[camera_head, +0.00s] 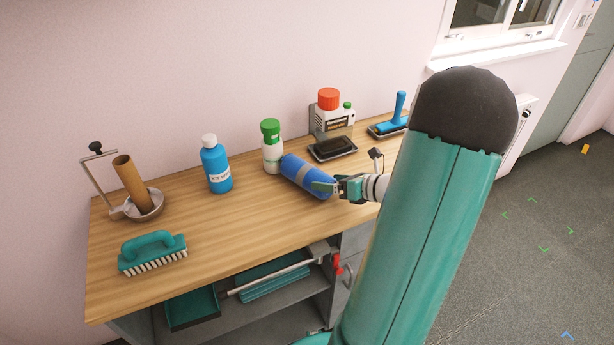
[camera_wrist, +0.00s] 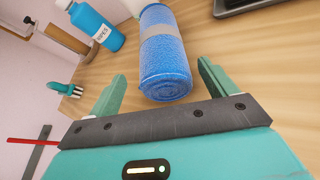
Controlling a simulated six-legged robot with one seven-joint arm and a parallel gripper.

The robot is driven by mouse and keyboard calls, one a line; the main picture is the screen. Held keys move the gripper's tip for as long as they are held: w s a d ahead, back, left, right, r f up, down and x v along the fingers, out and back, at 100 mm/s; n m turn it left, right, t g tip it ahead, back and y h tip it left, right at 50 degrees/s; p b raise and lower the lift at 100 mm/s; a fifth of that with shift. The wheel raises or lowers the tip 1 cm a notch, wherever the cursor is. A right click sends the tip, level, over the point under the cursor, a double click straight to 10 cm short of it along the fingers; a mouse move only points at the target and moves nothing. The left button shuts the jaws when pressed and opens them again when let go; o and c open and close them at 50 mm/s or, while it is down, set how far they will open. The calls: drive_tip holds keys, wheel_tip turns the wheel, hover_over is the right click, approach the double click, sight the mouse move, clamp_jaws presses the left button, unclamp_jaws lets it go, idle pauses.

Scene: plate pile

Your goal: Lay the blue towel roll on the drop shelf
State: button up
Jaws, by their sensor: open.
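The blue towel roll (camera_head: 302,175) lies on its side on the wooden bench top, with a pale grey band around it. In the wrist view the roll (camera_wrist: 165,65) points its near end at my gripper (camera_wrist: 162,78). The two teal fingers stand apart, one on each side of that end, with nothing gripped. In the head view my gripper (camera_head: 325,187) is at the right end of the roll; contact cannot be told. A grey shelf (camera_head: 240,318) shows under the bench; whether it is the drop shelf is unclear.
A green-capped white bottle (camera_head: 272,150) stands close behind the roll. A blue bottle (camera_head: 216,168), a brush (camera_head: 153,252) and a holder with a cardboard tube (camera_head: 135,185) are to the left. A black tray (camera_head: 332,149) and a red-capped container (camera_head: 330,115) stand behind.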

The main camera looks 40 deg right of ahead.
sight(310, 170)
drive_tip(key=x, duration=0.5)
drive_tip(key=shift+w+d+f, duration=0.1)
drive_tip(key=shift+w, duration=0.15)
drive_tip(key=c, duration=1.2)
drive_tip(key=shift+c, duration=0.2)
drive_tip(key=shift+r, duration=0.6)
wheel_tip(310, 170, up, 2)
drive_tip(key=shift+r, duration=0.2)
drive_tip(key=s+a+r, duration=0.1)
drive_tip(key=r, duration=0.1)
drive_tip(key=s+a+r, duration=0.2)
drive_tip(key=s+r, duration=0.1)
drive_tip(key=shift+r, duration=0.3)
drive_tip(key=s+a+r, duration=0.4)
drive_tip(key=s+a, duration=0.1)
drive_tip(key=s, duration=0.2)
drive_tip(key=shift+s, duration=0.2)
